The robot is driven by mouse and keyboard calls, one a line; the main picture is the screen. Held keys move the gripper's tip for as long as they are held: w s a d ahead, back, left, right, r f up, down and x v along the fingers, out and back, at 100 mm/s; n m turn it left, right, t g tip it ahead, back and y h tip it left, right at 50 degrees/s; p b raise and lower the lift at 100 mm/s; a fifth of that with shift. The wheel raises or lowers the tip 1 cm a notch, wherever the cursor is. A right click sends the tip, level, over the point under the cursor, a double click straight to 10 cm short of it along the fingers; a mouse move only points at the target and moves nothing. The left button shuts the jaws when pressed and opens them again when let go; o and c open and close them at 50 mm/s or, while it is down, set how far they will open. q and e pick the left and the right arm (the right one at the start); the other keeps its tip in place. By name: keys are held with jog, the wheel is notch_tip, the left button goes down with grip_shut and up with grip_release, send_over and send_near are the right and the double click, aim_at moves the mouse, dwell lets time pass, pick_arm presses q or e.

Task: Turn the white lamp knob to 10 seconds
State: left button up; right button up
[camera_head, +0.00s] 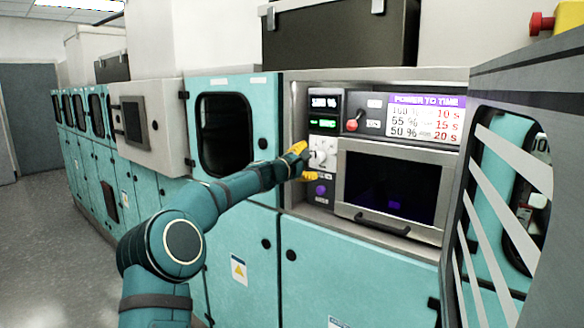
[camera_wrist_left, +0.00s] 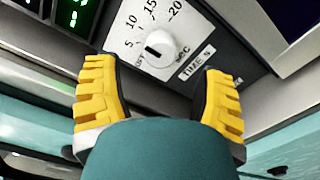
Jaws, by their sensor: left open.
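The white lamp knob (camera_wrist_left: 164,46) shows in the left wrist view on a white dial plate marked 5, 10, 15, 20, "SEC" and "TIME S". Its black pointer mark lies on the knob's left side, below the 10 and roughly toward the 5 end; the exact setting is hard to read. In the head view the dial plate (camera_head: 322,150) is partly hidden by my left gripper (camera_head: 304,162). The left gripper is open, its yellow fingers spread on either side below the knob in the wrist view, apart from it. My right gripper is not in view.
A green-lit display (camera_head: 323,124) sits above the dial and a purple button (camera_head: 321,191) below. A slatted panel (camera_head: 512,165) stands right.

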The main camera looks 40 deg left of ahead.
pick_arm(q)
jog(key=s, duration=0.7)
jog(key=shift+s+a, duration=0.2)
jog(key=shift+a, duration=0.05)
